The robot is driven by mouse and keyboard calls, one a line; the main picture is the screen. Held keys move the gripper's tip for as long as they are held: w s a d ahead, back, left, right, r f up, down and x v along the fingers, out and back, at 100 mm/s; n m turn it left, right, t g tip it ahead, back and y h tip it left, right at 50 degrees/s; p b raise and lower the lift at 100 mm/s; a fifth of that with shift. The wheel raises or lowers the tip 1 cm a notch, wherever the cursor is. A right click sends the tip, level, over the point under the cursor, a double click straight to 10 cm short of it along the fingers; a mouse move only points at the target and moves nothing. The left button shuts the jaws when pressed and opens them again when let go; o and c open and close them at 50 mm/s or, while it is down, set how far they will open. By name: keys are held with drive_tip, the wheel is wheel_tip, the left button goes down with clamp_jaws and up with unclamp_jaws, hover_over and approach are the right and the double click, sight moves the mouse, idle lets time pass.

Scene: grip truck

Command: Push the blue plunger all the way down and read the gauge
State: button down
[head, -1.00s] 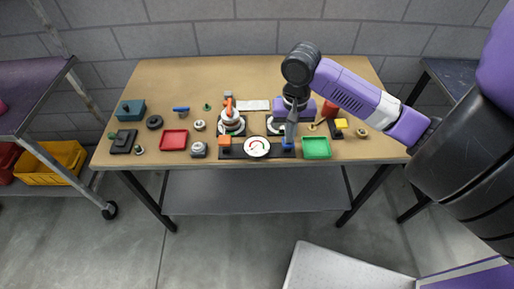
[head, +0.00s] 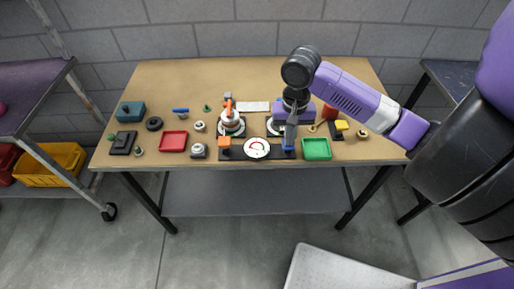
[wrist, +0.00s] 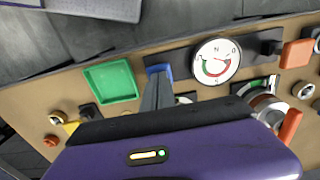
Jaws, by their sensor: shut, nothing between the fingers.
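The blue plunger (head: 288,148) is at the right end of a black base (head: 236,154), with my gripper (head: 290,146) pointing down over it. The gripper's fingers are shut and seem to meet the plunger's top. The plunger also shows in the wrist view (wrist: 160,71) beside the fingertips (wrist: 157,82). The round white gauge (head: 257,148) sits in the middle of the base. In the wrist view its dial (wrist: 215,60) shows a red arc and a dark needle; the exact value is too small to read. An orange block (head: 224,142) stands at the base's left end.
A green tray (head: 317,149) lies close to the right of the plunger, and a red tray (head: 173,141) lies to the left. An orange-topped device (head: 229,118) stands behind the base. The back of the wooden table (head: 200,75) is clear.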

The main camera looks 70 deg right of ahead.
drive_tip(key=shift+r+p, duration=1.8)
drive_tip(key=shift+r, duration=0.15)
drive_tip(key=shift+r, duration=0.1)
wheel_tip(320, 180, up, 5)
drive_tip(key=p, duration=0.4)
